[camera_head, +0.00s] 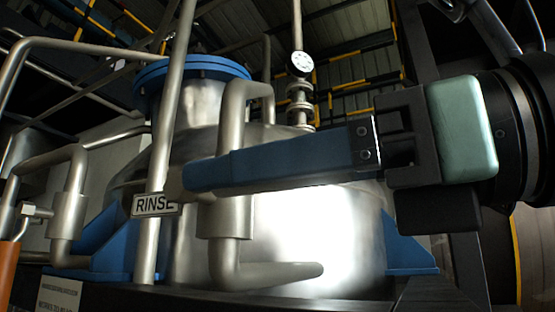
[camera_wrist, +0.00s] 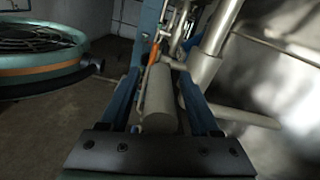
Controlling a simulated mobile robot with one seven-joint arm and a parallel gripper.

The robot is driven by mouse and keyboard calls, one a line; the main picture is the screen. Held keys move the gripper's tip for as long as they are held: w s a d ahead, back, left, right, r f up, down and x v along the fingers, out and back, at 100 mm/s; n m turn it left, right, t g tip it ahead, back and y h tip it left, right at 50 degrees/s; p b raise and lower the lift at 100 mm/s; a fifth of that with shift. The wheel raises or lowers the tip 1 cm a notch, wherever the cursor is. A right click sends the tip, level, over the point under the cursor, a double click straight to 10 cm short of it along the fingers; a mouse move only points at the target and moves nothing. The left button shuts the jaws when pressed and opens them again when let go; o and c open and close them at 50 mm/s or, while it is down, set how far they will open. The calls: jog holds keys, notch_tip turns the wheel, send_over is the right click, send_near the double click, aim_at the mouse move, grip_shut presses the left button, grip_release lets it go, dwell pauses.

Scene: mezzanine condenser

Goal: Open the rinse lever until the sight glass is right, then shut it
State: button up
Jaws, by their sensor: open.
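A white RINSE sign (camera_head: 155,204) hangs by a slanting grey pipe in the head view. My gripper (camera_head: 183,181) reaches in from the right, and its blue fingers end just right of the sign, in front of a thick grey pipe sleeve (camera_head: 231,213). In the wrist view my gripper (camera_wrist: 160,74) is open, with a grey cylinder (camera_wrist: 160,103) showing between the fingers. I cannot tell whether this cylinder is the rinse lever or whether a finger touches it. I cannot make out a sight glass for certain in either view.
A shiny metal vessel (camera_head: 325,230) with a blue top flange (camera_head: 205,66) fills the middle. A white round dial (camera_head: 300,63) stands above it. Bent pipes (camera_head: 75,190) stand at left. A large round fan housing (camera_wrist: 38,45) shows in the wrist view, with open floor nearby.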

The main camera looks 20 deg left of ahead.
jog(key=shift+a, duration=0.3)
grip_shut()
dwell(1.3)
